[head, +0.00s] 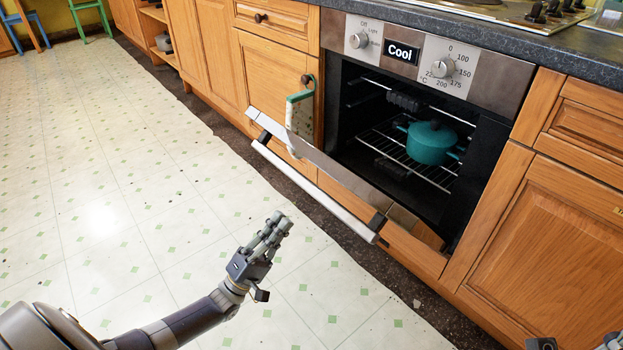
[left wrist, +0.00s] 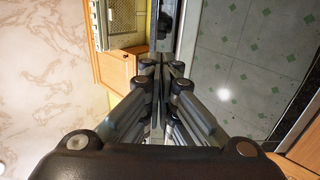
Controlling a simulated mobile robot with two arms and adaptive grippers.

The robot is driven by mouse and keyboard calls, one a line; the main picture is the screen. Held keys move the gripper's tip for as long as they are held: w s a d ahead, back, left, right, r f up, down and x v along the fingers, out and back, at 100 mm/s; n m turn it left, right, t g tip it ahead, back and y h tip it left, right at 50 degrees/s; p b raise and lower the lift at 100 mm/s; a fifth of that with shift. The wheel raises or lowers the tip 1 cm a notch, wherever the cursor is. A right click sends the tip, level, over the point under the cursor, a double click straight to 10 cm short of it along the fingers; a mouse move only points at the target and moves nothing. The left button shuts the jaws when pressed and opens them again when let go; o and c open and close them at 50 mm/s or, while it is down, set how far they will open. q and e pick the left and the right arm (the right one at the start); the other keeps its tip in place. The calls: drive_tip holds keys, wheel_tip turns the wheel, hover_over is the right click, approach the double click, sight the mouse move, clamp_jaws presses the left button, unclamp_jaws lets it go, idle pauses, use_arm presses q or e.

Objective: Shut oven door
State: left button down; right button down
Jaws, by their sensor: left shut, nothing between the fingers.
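The oven (head: 408,160) is open, with its dark inside showing. Its door (head: 340,180) is hinged at the bottom and tilted outward, with a steel top edge and a long bar handle (head: 310,195). My left gripper (head: 279,222) is shut and empty, in front of the door and below the handle in the head view; a gap shows between them. In the left wrist view its closed fingers (left wrist: 163,68) point at a grey bar (left wrist: 165,25) that I cannot identify for sure. Only dark bits of what seems to be my right gripper show at the bottom right edge.
A teal pot (head: 431,142) stands on the oven rack (head: 388,150). A green and white item (head: 300,112) hangs from a cabinet knob beside the oven. Wooden cabinets (head: 540,235) flank the oven. The tiled floor (head: 120,180) on the left is clear.

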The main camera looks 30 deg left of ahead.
sight(312, 191)
use_arm(q)
drive_tip(key=b+x, duration=0.1)
drive_tip(key=x, duration=1.1)
drive_tip(key=shift+w+d+r, duration=0.15)
drive_tip(key=shift+w+r, duration=0.05)
drive_tip(key=shift+r, duration=0.1)
drive_tip(key=shift+r, duration=0.15)
